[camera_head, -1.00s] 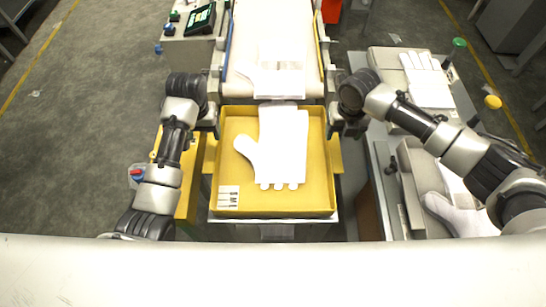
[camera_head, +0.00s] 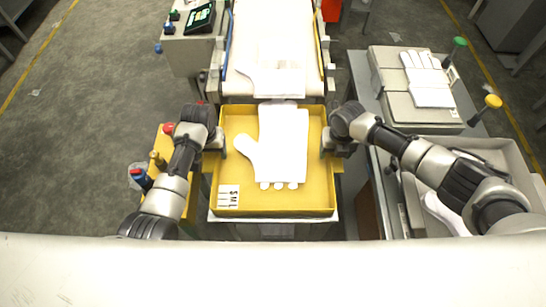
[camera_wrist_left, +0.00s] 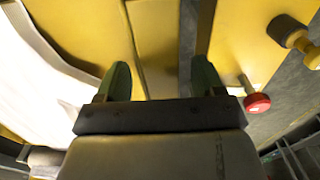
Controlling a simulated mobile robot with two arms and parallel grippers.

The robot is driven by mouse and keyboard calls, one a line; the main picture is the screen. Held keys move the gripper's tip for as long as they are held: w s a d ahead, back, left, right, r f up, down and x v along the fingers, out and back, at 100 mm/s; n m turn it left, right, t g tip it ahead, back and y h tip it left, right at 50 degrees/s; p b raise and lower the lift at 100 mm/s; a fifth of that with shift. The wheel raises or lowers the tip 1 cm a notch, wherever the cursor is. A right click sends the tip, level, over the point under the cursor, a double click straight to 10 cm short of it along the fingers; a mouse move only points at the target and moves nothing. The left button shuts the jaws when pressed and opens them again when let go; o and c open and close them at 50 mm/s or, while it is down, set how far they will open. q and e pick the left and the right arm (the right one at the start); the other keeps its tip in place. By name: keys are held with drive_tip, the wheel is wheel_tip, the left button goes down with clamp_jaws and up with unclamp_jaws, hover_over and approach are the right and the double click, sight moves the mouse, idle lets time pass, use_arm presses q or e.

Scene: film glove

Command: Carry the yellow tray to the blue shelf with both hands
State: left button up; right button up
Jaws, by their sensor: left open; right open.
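The yellow tray (camera_head: 314,196) sits level on a stand at the end of the conveyor, with white gloves (camera_head: 282,140) lying flat in it and a size label at its front left corner. My left gripper (camera_head: 221,142) is open at the tray's left side. In the left wrist view, its two green-grey fingers (camera_wrist_left: 161,80) stand apart, with a yellow strip at the tray's edge between them. My right gripper (camera_head: 327,143) is open at the tray's right side. Whether either touches the tray I cannot tell. No blue shelf is visible.
The conveyor (camera_head: 272,45) runs back from the tray between blue and yellow rails. A yellow panel with knobs (camera_head: 168,190) stands left. On the right, a grey bench holds boxes with white gloves (camera_head: 428,78) and a grey bin (camera_head: 490,148). Open floor (camera_head: 90,110) lies left.

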use_arm(q)
clamp_jaws()
use_arm(e)
clamp_jaws()
use_arm(q)
drive_tip(key=shift+r, duration=0.1)
use_arm(e)
drive_tip(key=shift+r, duration=0.1)
